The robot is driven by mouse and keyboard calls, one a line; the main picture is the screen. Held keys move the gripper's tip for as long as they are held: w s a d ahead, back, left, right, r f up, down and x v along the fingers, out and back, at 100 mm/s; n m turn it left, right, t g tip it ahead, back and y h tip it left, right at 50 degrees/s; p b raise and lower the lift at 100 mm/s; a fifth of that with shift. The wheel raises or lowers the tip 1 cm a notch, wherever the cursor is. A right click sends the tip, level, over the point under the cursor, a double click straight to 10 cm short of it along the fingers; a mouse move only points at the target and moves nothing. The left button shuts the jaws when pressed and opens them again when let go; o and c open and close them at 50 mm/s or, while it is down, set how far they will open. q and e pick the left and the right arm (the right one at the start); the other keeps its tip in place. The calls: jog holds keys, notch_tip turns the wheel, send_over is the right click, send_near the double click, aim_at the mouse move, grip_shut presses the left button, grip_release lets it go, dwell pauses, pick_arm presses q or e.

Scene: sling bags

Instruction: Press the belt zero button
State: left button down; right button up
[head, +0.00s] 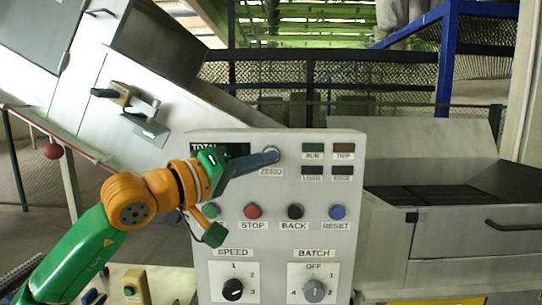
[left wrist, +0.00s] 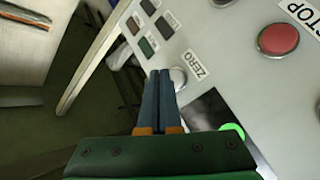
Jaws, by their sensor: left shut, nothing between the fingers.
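The control panel (head: 275,190) is a pale grey box in the middle of the head view. The zero button (head: 272,152) is a light round button above the ZERO label (head: 271,172), and my left gripper (head: 277,156) has its fingertips at it. In the left wrist view the shut blue fingers (left wrist: 165,72) reach the edge of the whitish zero button (left wrist: 179,77), partly covering it. I cannot tell whether they touch or press it. The left gripper is empty. My right gripper is not in view.
A red STOP button (head: 253,211), a black BACK button (head: 294,211) and a blue RESET button (head: 337,212) sit below. RUN, TRIP, LOAD and EDGE indicators are to the right. SPEED (head: 233,289) and BATCH (head: 314,290) knobs are lower. A metal bin (head: 450,230) stands right.

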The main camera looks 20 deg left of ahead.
pick_arm(q)
jog(key=shift+w+a, duration=0.1)
jog(key=shift+w, duration=0.25)
jog(key=shift+w+a+r+p, duration=0.1)
jog(key=shift+w+p, duration=0.3)
jog(key=shift+p, duration=0.25)
dwell(0.4)
jog(key=shift+s, duration=0.1)
jog(key=shift+s+d+b, duration=0.2)
jog(key=shift+s+b, duration=0.4)
jog(key=shift+b, duration=0.15)
jog(key=shift+s, duration=0.1)
